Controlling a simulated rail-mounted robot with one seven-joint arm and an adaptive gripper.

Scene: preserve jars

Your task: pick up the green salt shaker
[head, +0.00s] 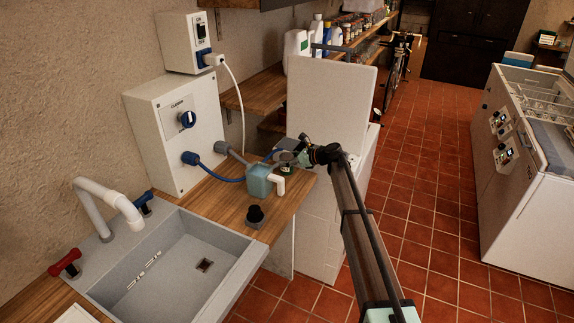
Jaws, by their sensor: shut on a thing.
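My gripper (293,155) is at the far right end of the wooden counter, at the end of my arm, which reaches in from the lower right. It is shut on a small dark green thing (285,157), which looks like the green salt shaker. The fingers and the small size hide most of its shape. I cannot tell whether it still touches the counter.
A small black object (255,214) stands nearer the sink (190,262). A blue cable (220,178) runs behind. A white raised lid (328,102) stands behind my gripper.

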